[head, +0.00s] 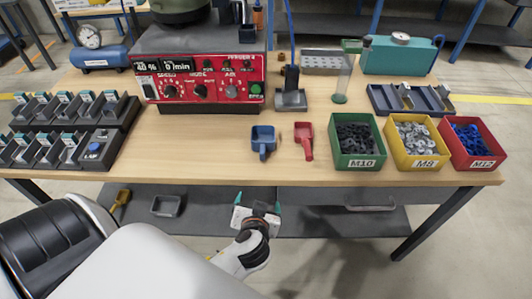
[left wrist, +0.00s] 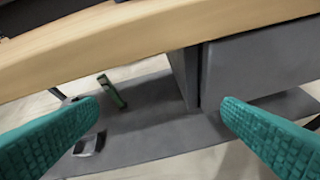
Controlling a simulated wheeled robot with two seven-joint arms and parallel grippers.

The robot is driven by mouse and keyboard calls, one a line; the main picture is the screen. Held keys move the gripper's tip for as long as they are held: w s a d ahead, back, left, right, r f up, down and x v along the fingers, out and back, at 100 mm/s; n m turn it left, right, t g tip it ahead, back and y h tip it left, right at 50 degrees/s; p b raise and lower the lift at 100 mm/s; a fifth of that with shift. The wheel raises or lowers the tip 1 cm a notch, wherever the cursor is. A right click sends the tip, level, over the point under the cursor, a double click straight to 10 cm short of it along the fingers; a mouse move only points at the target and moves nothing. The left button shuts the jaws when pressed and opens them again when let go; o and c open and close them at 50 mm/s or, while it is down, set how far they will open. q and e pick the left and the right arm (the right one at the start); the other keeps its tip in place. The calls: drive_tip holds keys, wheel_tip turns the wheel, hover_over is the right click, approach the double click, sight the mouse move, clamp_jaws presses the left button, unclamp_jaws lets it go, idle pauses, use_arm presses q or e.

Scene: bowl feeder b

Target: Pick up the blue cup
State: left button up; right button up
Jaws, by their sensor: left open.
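The blue cup (head: 263,140), a small square scoop with a short handle toward me, stands on the wooden table near its front edge in the head view. My left gripper (head: 258,206) is in front of the table edge, below the cup in the picture, and apart from it. In the left wrist view its teal fingers (left wrist: 160,125) are spread wide with nothing between them. The cup does not show in the left wrist view. My right gripper is not in view.
A red scoop (head: 304,139) lies just right of the cup. Green (head: 357,163), yellow (head: 416,165) and red (head: 476,161) bins stand further right. A red control box (head: 203,98) stands behind left. The table edge (left wrist: 110,50) crosses the wrist view above a lower shelf (head: 330,222).

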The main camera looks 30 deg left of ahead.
use_arm(q)
drive_tip(key=r, duration=0.2)
drive_tip(key=a+r+n+y+b, duration=0.1)
drive_tip(key=r+n+t, duration=0.1)
drive_tip(key=r, duration=0.1)
drive_tip(key=shift+w+a+r+y+b, duration=0.15)
drive_tip(key=shift+r+y+b, duration=0.15)
drive_tip(key=shift+b, duration=0.05)
drive_tip(key=n+t+y, duration=0.1)
drive_tip(key=t, duration=0.2)
approach(263, 145)
drive_tip(key=p+x, duration=0.2)
drive_tip(key=x, duration=0.3)
drive_tip(key=shift+w+f, duration=0.2)
drive_tip(key=shift+f, duration=0.05)
drive_tip(key=p+x, duration=0.1)
drive_tip(key=x, duration=0.3)
drive_tip(key=shift+a+r, duration=0.15)
drive_tip(key=shift+a, duration=0.05)
drive_tip(key=shift+w+a+f, duration=0.2)
drive_tip(key=shift+w+a, duration=0.05)
drive_tip(key=shift+w, duration=0.15)
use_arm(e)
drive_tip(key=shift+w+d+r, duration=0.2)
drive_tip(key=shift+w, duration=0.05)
use_arm(q)
drive_tip(key=c, duration=1.2)
